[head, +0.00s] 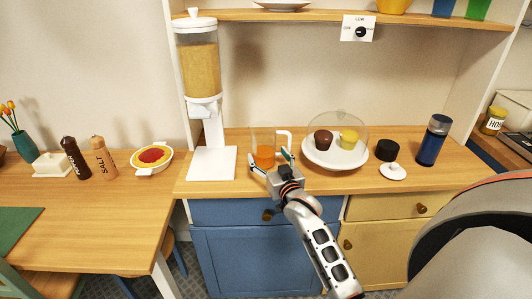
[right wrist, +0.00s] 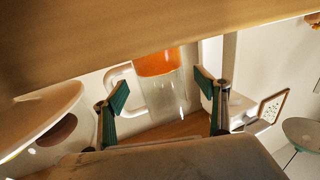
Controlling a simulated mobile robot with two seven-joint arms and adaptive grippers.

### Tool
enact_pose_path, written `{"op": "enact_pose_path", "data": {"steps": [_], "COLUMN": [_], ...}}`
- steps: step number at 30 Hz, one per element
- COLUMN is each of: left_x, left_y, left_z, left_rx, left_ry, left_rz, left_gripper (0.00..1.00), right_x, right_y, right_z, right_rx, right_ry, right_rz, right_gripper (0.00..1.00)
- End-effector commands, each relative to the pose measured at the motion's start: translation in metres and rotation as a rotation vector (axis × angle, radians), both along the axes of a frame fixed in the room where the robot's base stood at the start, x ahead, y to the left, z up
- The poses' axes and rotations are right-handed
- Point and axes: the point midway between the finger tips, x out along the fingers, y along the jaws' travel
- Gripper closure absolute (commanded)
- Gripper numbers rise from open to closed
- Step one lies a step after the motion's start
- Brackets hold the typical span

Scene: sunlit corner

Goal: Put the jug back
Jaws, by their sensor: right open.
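The jug (head: 263,142) is clear, holds orange liquid at its bottom and has a white handle on its right. It stands upright on the wooden counter near the front edge, between the dispenser and the domed plate. My right gripper (head: 272,162) is open at the jug's front, its fingers spread to either side. In the right wrist view the picture is turned over; the jug (right wrist: 168,95) shows between the teal pads of the open right gripper (right wrist: 162,95), its handle toward the left pad. I cannot tell whether a pad touches it. My left gripper is not in view.
A tall cereal dispenser (head: 213,163) stands left of the jug. A plate (head: 334,163) under a clear dome holds cupcakes close on the right. Further right are a black lid-like cylinder (head: 387,149), a small white lid (head: 393,172) and a blue bottle (head: 432,142). A shelf (head: 330,17) runs above.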

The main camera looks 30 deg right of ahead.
Motion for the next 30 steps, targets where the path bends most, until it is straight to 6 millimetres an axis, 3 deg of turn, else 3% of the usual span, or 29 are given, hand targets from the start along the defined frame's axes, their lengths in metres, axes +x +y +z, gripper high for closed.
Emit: {"op": "enact_pose_path", "data": {"steps": [6,12,18,30], "left_x": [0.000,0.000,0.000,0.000], "left_y": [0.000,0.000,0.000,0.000], "left_z": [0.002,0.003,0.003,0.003], "left_rx": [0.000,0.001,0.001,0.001], "left_ry": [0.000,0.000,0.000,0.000], "left_rz": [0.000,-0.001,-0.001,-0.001], "left_gripper": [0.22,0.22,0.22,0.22], "right_x": [-0.047,-0.077,-0.089,-0.090], "right_y": [0.011,0.019,0.022,0.022], "right_z": [-0.001,-0.001,0.000,0.000], "right_rx": [0.001,0.000,0.001,0.001], "right_ry": [0.002,0.001,-0.001,-0.001], "right_rz": [0.000,0.000,0.000,0.000], "right_gripper": [0.27,0.27,0.27,0.27]}}
